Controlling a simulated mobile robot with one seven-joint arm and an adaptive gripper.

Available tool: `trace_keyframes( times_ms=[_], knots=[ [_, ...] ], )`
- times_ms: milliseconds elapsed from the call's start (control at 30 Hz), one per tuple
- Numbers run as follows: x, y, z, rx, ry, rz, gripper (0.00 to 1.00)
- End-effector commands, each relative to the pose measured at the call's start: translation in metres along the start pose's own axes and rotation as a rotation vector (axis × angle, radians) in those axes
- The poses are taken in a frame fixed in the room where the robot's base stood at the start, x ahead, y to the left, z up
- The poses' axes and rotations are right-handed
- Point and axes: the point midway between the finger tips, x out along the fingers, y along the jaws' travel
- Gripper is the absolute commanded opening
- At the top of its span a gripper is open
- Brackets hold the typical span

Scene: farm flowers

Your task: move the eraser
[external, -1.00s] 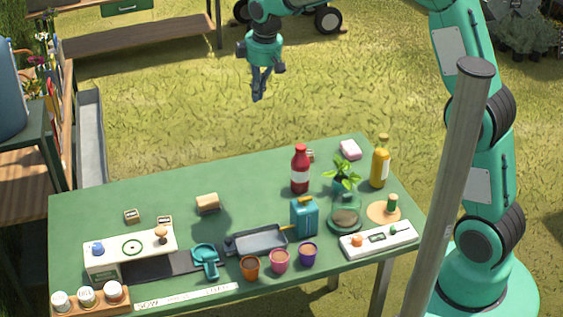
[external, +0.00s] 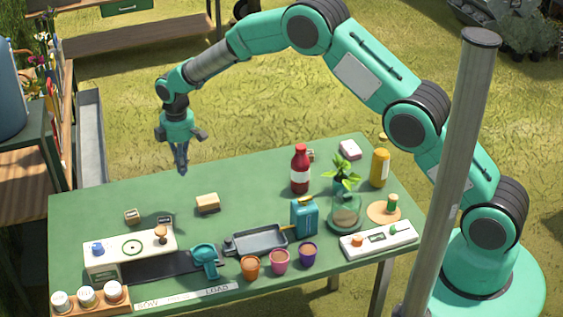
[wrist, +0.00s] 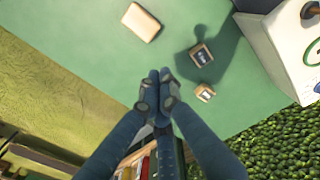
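Two blocks could be the eraser; I cannot tell which. A tan block (external: 207,203) lies left of the table's middle and also shows at the top of the wrist view (wrist: 140,22). A pale pink and white block (external: 349,149) lies near the table's far right edge, outside the wrist view. My gripper (external: 181,168) points down over the far left part of the table, up and left of the tan block in the external view. In the wrist view its fingertips (wrist: 157,95) are together with nothing between them.
Two small labelled blocks (external: 132,216) (external: 164,221) lie near a white console (external: 105,258). A red bottle (external: 300,172), yellow bottle (external: 380,166), potted plant (external: 342,178), blue can (external: 304,218), dark tray (external: 258,240) and several small pots crowd the right and front. The far left tabletop (external: 110,196) is clear.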

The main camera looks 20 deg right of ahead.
Motion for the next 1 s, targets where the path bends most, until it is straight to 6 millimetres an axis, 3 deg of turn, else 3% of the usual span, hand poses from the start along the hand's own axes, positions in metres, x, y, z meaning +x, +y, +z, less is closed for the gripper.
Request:
trace_keyframes(
  times_ms=[100, 300, 767, 1000],
  knots=[
    [0.025, -0.009, -0.018, -0.044, -0.010, -0.011, 0.00],
    [0.046, -0.016, -0.032, -0.081, -0.016, -0.019, 0.00],
    [0.050, -0.017, -0.033, -0.086, -0.018, -0.020, 0.00],
    [0.061, -0.018, -0.032, -0.085, -0.018, -0.021, 0.00]
  ],
)
